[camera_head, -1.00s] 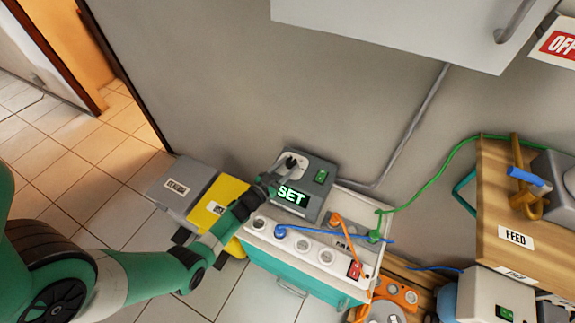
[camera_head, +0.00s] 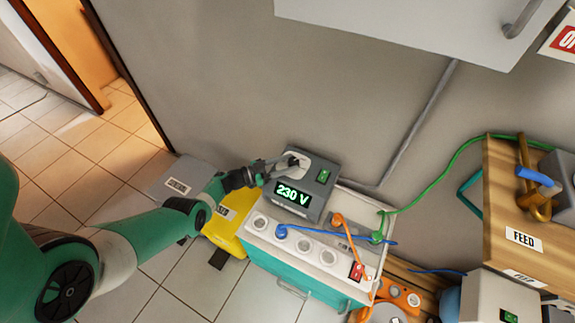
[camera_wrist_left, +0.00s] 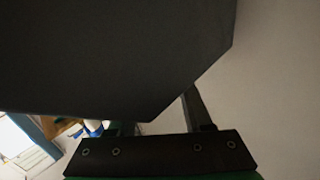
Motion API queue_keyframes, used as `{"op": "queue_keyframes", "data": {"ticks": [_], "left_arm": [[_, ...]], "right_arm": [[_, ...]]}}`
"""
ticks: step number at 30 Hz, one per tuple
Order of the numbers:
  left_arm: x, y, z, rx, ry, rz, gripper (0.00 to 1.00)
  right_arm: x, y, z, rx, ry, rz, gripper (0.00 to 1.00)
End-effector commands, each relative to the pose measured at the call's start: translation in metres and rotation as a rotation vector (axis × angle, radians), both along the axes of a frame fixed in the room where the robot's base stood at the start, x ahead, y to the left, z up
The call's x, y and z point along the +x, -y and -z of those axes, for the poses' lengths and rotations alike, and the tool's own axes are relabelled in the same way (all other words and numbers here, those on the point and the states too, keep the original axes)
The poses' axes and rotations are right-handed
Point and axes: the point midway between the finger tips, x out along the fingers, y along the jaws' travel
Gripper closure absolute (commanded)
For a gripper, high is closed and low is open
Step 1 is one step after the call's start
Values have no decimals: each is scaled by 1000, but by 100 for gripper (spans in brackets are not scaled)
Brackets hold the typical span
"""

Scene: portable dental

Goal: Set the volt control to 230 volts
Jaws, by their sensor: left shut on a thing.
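The grey volt control box (camera_head: 318,207) stands at the back of the teal and white cabinet, against the wall. Its display (camera_head: 292,195) reads "230 V" in the head view. A black knob (camera_head: 293,162) on a pale round plate sits at the upper left of its face. My left gripper (camera_head: 284,165) reaches in from the left and is shut on the knob. In the left wrist view a large dark shape fills the upper left, and the gripper's fingers (camera_wrist_left: 160,120) are partly hidden by it. My right gripper is not in view.
A power strip (camera_head: 306,246) with several sockets lies along the cabinet front, with blue and orange cables plugged in. A yellow box (camera_head: 228,232) and a grey box (camera_head: 178,178) stand left on the floor. A wooden shelf (camera_head: 508,190) is at right.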

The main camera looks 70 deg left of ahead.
Motion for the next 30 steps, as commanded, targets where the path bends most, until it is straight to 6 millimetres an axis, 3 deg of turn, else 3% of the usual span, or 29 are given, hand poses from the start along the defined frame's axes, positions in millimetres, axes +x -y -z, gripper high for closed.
{"op": "queue_keyframes", "data": {"ticks": [9, 10, 14, 24, 30], "left_arm": [[0, 0, 0, 2, -2, 1, 100], [0, 0, 0, 1, -2, 0, 45], [0, 0, 0, 1, -1, 0, 21], [-3, 0, -1, 1, -1, -1, 20], [-35, -3, -4, -2, -2, -5, 20]], "right_arm": [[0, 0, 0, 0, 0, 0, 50], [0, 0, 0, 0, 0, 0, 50], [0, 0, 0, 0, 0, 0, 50], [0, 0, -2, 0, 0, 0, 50], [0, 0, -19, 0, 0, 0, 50]]}}
